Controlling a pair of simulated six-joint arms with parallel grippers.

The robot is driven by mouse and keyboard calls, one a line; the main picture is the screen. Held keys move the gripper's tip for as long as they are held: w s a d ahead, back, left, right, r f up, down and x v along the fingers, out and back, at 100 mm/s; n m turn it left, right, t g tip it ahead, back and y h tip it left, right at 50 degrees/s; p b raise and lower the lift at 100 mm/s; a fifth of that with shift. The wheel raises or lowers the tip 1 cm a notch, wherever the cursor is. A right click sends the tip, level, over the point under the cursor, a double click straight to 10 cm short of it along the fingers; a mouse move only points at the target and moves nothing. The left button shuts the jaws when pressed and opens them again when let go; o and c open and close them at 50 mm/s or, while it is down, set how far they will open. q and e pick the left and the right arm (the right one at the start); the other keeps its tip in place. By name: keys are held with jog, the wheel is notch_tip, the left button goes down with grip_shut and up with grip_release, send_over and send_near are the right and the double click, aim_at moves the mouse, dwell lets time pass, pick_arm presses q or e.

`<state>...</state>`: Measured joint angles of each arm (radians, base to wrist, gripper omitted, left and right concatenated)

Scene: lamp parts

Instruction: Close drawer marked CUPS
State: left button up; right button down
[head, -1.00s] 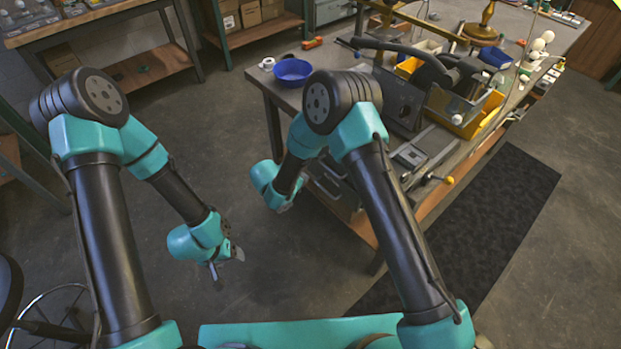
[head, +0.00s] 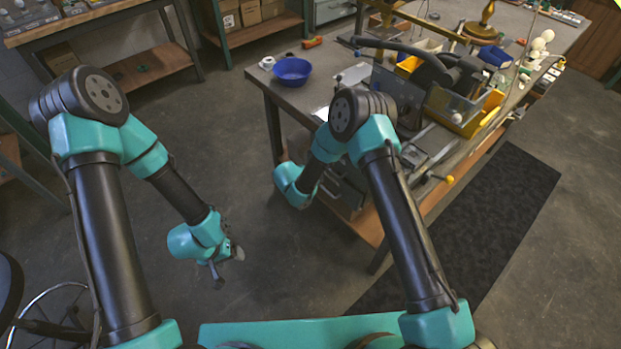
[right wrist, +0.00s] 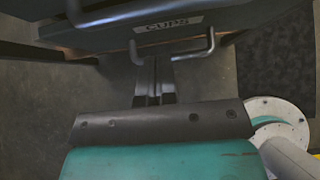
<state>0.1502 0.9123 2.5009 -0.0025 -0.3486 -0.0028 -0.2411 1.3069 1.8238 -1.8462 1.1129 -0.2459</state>
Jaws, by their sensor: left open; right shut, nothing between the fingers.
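In the right wrist view, the drawer marked CUPS (right wrist: 122,37) has a dark front with a white label and a grey bar handle (right wrist: 209,46). My right gripper (right wrist: 153,62) is shut and empty, its fingertips close to the handle. I cannot tell if they touch it. In the head view, the grey drawer unit (head: 348,188) sits under the workbench, partly covered by my right arm, and the right fingertips are hidden. How far the drawer stands out is not clear. My left gripper (head: 228,264) is open and empty above the floor, left of the bench.
The workbench (head: 283,98) carries a blue bowl (head: 291,71), a yellow bin (head: 470,123) and other lamp parts. A bench leg (head: 274,130) stands left of the drawers. A dark mat (head: 495,215) lies on the floor at right. Floor between my arms is clear.

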jog(key=shift+w+d, duration=0.65)
jog(key=shift+d, duration=0.15)
jog(key=shift+w+d, duration=0.6)
jog(key=shift+d, duration=0.2)
jog(key=shift+w+d+r, duration=0.25)
jog(key=shift+w+d, duration=0.75)
jog(key=shift+d, duration=0.05)
jog(key=a+f+v, duration=0.1)
jog(key=v, duration=0.7)
jog(key=shift+s, duration=0.5)
